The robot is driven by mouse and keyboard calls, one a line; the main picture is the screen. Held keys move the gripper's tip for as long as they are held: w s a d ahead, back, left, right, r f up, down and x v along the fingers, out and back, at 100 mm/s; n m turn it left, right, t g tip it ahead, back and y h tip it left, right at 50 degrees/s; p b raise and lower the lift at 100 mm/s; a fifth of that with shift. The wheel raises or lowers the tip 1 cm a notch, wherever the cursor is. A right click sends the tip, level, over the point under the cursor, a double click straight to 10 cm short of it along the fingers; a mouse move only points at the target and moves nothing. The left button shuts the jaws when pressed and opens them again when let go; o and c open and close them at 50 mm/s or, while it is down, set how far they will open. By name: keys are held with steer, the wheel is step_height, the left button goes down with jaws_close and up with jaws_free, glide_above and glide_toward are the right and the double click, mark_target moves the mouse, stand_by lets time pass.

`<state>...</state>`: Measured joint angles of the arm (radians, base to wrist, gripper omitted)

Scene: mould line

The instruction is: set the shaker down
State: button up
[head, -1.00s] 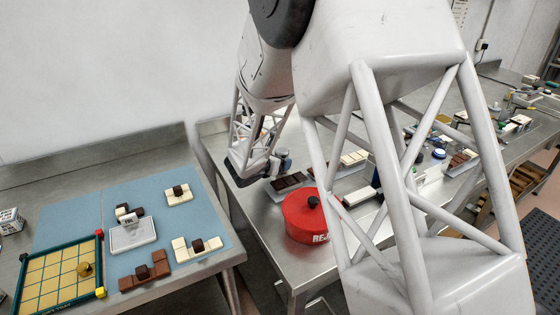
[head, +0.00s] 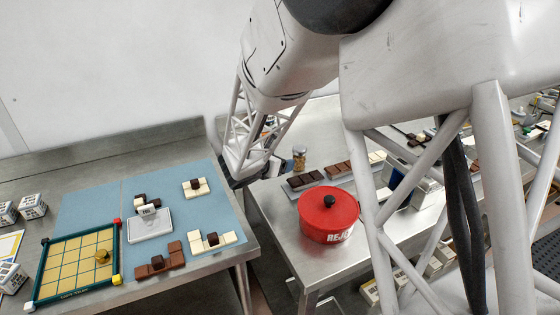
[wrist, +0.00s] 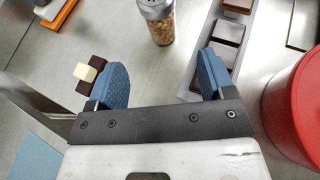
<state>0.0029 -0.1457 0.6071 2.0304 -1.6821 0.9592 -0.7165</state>
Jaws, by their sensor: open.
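The shaker (head: 299,158) is a small clear jar with a metal lid and golden-brown contents. It stands on the steel table behind the chocolate bars in the head view. In the wrist view the shaker (wrist: 160,24) is at the top, its lid cut off by the edge. My gripper (wrist: 162,60) is open, with its two blue fingers wide apart and nothing between them. The shaker is beyond the fingertips, apart from both. In the head view my gripper (head: 274,166) is just left of the shaker, partly hidden by my arm.
A red lidded reject pot (head: 328,222) stands at the table's front edge, and dark chocolate bars (head: 304,180) lie behind it. A small brown-and-white piece (wrist: 89,72) is beside the left finger. At the left, a blue mat (head: 90,208) holds block pieces and a gridded tray (head: 76,262).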

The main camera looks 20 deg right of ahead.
stand_by(0.5)
steer(key=s+a+r+m+g+y, duration=0.1)
steer(key=s+a+r+m+y, duration=0.3)
steer(key=s+m, duration=0.4)
steer(key=s+a+r+m+g+y, duration=0.1)
steer(key=s+a+r+m+y, duration=0.3)
steer(key=s, duration=1)
steer(key=s+a+r+m+g+y, duration=0.1)
steer(key=s+a+r+m+y, duration=0.2)
steer(key=s+a+r+m, duration=0.3)
steer(key=shift+s+m+y, duration=0.4)
steer(key=shift+s+m, duration=2.4)
steer(key=shift+s, duration=0.25)
steer(key=shift+a, duration=0.1)
